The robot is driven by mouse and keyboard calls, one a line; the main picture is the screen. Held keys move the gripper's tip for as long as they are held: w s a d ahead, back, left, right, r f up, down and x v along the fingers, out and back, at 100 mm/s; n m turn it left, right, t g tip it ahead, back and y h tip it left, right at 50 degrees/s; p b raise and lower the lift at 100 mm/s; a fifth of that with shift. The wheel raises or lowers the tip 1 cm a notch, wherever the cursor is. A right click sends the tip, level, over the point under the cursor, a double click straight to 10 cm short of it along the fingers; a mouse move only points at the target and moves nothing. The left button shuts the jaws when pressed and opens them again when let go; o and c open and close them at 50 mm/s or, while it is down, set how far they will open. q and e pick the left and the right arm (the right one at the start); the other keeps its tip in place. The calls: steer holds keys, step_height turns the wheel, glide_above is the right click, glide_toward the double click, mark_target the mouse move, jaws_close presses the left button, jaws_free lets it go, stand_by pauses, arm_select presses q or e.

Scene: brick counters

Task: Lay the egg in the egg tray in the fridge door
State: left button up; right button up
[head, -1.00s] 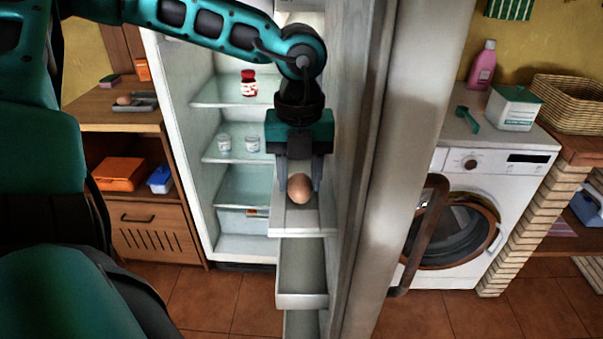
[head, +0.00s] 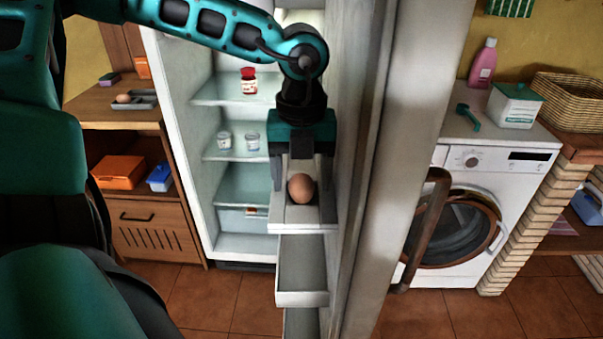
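The brown egg (head: 301,189) sits in the upper white door shelf (head: 302,226) of the open fridge. My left gripper (head: 302,174) points down over this shelf. Its two fingers are spread, one on each side of the egg, with a visible gap to it. The egg tray itself cannot be told apart from the shelf under the egg. My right gripper is not in view.
The fridge door (head: 385,150) stands open to the right of my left arm, close to the gripper. Fridge shelves hold a red-lidded jar (head: 249,82) and small pots (head: 224,141). Another egg (head: 124,99) lies on the left counter. A washing machine (head: 480,200) stands right.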

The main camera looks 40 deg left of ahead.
mark_target(302, 179)
arm_select(q)
steer(key=shift+r+p, duration=0.25)
steer(key=shift+p, duration=0.1)
step_height(302, 179, up, 12)
steer(key=p, duration=0.1)
stand_by(0.8)
